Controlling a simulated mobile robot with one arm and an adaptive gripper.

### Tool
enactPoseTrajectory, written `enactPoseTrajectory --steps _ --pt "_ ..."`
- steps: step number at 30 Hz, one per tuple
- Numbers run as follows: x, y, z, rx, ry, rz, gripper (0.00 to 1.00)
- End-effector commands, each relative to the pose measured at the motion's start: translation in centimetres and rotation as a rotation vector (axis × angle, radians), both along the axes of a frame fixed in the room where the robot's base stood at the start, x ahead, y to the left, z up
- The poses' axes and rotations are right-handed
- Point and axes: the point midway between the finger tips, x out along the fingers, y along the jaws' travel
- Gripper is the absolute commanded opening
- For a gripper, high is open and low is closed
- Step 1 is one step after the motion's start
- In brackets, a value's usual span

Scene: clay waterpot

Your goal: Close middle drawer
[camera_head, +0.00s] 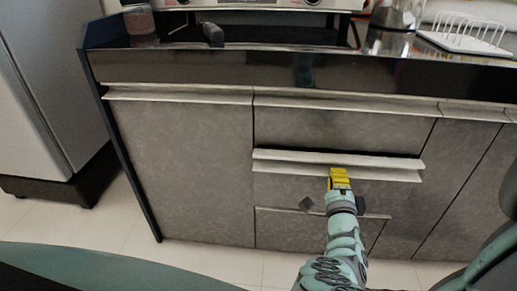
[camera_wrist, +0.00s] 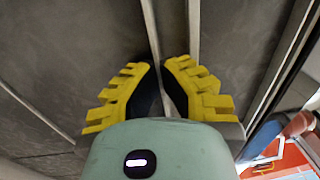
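The middle drawer (camera_head: 290,185) has a grey speckled front and stands out a little from the cabinet. Its pale ledge-like handle (camera_head: 290,157) sticks out along its top edge, and a narrow top face shows behind it. My gripper (camera_head: 339,178), with yellow fingers, is at the right half of this drawer, just below the handle ledge. I cannot tell whether it touches the drawer. In the wrist view, the fingertips (camera_wrist: 160,72) are drawn close together with nothing visibly held, and pale drawer edges run past them.
The top drawer (camera_head: 340,128) and the bottom drawer (camera_head: 290,230) look flush. A cabinet door (camera_head: 180,165) is on the left, and more doors (camera_head: 470,190) are on the right. The dark countertop (camera_head: 260,70) overhangs above. A fridge (camera_head: 45,90) stands at the far left. Floor (camera_head: 205,255) shows in front.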

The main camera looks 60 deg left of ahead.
Motion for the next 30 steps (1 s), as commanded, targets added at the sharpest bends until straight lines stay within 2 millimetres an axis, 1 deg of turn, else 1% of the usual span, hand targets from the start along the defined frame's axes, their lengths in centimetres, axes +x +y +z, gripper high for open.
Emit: enactPoseTrajectory --steps 11,16,23,27,30 --pt "0.0 0.0 0.0 -0.001 0.001 -0.001 0.0" --pt "0.4 0.3 -0.3 -0.001 0.002 -0.001 0.0" --pt "1.7 1.8 -0.8 -0.001 0.005 -0.001 0.0" --pt "2.6 2.8 -0.7 -0.006 0.004 -0.002 0.0" --pt "2.9 3.2 -0.5 -0.006 0.002 -0.001 0.0"
